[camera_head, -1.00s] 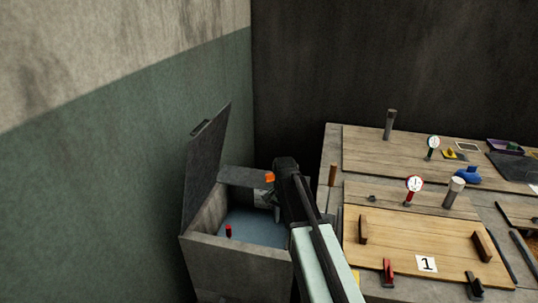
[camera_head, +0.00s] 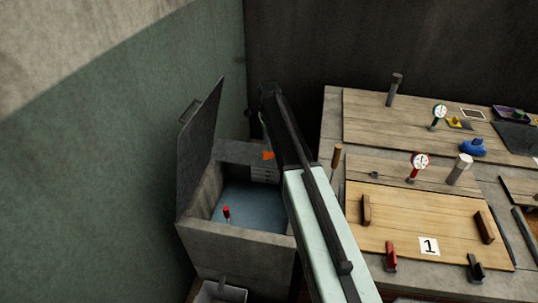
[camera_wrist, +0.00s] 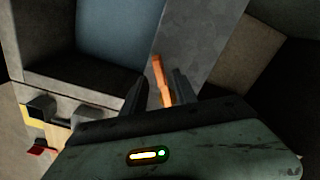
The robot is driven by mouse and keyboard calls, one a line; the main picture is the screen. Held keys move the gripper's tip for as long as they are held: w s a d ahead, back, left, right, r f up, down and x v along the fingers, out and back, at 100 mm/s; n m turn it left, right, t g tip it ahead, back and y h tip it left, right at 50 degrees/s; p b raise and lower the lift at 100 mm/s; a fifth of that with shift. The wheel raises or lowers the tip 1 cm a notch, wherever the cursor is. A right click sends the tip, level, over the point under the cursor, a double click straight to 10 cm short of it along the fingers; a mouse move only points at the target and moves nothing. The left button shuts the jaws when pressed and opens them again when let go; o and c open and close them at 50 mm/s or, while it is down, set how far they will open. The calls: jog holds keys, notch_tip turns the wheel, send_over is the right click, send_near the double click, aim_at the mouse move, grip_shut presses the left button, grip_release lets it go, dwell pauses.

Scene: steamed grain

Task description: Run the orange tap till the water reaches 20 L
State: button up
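The grey tank (camera_head: 232,243) stands against the green wall with its lid (camera_head: 199,143) raised. Blue-grey water (camera_head: 255,207) lies inside, with a red-topped marker (camera_head: 226,211) near the left. The orange tap (camera_head: 268,155) is at the tank's back ledge, partly hidden by my arm. A pale panel with lines (camera_head: 264,173) shows below it, too small to read. In the wrist view the orange tap handle (camera_wrist: 158,76) shows between the fingers of my gripper (camera_wrist: 160,82). The fingers are apart; I cannot tell whether they touch it.
A wooden-topped bench (camera_head: 410,222) stands right of the tank, with dial gauges (camera_head: 420,161), a blue object (camera_head: 473,147) and red and black clamps. A short brown post (camera_head: 336,157) stands at its left edge. A small grey container (camera_head: 222,292) is below the tank.

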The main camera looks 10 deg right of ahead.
notch_tip(320, 180, down, 5)
jog(key=b, duration=0.3)
jog(key=shift+r, duration=0.25)
grip_shut()
dwell(1.0)
